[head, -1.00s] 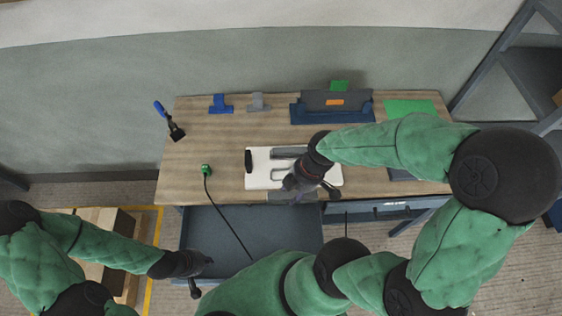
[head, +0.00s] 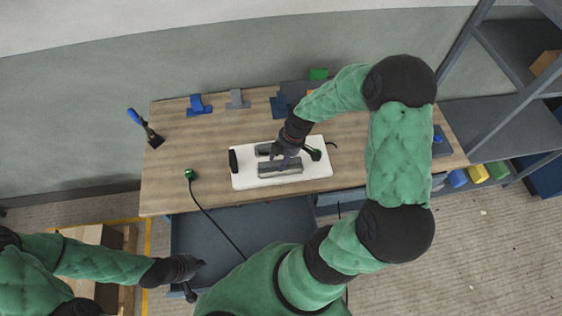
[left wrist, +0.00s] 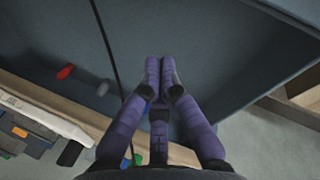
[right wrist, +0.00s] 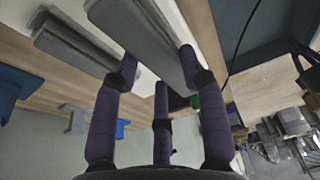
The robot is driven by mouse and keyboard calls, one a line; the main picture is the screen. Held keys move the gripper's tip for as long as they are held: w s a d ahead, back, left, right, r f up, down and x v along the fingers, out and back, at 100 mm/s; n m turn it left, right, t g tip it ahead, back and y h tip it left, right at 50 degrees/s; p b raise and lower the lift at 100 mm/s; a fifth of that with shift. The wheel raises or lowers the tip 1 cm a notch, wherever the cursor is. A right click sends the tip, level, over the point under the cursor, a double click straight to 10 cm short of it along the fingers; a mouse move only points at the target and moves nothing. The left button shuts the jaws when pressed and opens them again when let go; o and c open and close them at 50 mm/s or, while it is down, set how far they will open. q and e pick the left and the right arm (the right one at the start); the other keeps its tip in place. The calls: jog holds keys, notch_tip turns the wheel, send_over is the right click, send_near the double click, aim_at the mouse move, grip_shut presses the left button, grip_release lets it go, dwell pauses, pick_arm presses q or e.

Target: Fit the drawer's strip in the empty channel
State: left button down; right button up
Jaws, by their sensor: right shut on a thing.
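A white mould board (head: 318,170) lies on the workbench, with a grey channel piece (head: 263,149) in its back half. My right gripper (head: 288,157) is shut on a grey strip (head: 280,169), which lies lengthwise over the front half of the board. In the right wrist view the strip (right wrist: 145,35) is between the fingers (right wrist: 158,62), roughly parallel to the other grey piece (right wrist: 75,40). The strip hides the front channel, so I cannot tell whether it is seated. My left gripper (head: 193,272) is shut and empty over the open drawer (head: 215,225); its fingertips (left wrist: 160,68) are together.
A black cable with a green plug (head: 189,175) runs from the bench across the drawer. A brush (head: 146,128) lies at the back left. Blue (head: 199,105) and grey (head: 237,99) clips stand along the back edge. Shelving stands at right. The bench left of the board is mostly clear.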

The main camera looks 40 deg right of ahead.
aim_at(281, 162)
jog(key=shift+w+d+f, duration=0.3)
jog(key=shift+f, duration=0.2)
jog(key=shift+w+d+f, duration=0.25)
jog(key=shift+w+f, duration=0.05)
jog(key=shift+f, duration=0.2)
jog(key=shift+w+f, duration=0.1)
jog(key=shift+f, duration=1.45)
jog(key=o, duration=1.2)
jog(key=shift+r, duration=0.1)
jog(key=v, duration=1.2)
